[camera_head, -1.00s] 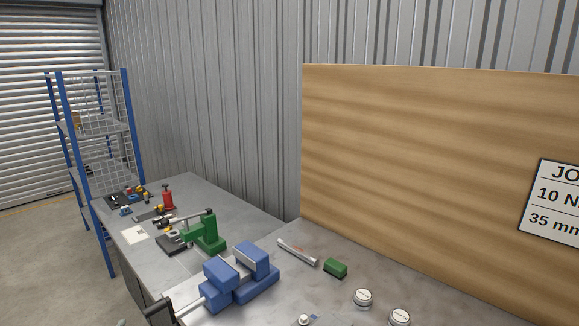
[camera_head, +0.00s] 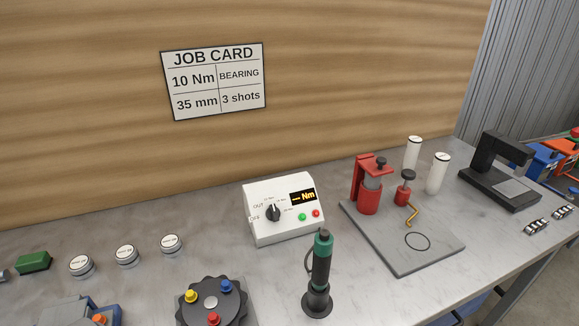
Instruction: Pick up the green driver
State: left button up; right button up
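The green driver (camera_head: 321,260) stands upright on the bench in the head view, right of the middle. It has a green top and a black body, and its lower end sits in a round black base (camera_head: 317,304). A dark cord loops beside its upper part on the left. Neither of my grippers shows in this view.
A white torque box (camera_head: 283,209) with a dial stands behind the driver. A black round fixture (camera_head: 211,302) with coloured knobs is to its left. A red press on a grey plate (camera_head: 402,254) is to its right. A job card (camera_head: 214,80) hangs on the wooden board.

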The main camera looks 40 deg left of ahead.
aim_at(324, 240)
jog(key=u, duration=0.4)
jog(key=k, duration=0.5)
jog(key=u, duration=1.4)
jog(key=i, duration=0.6)
jog(key=z, duration=0.45)
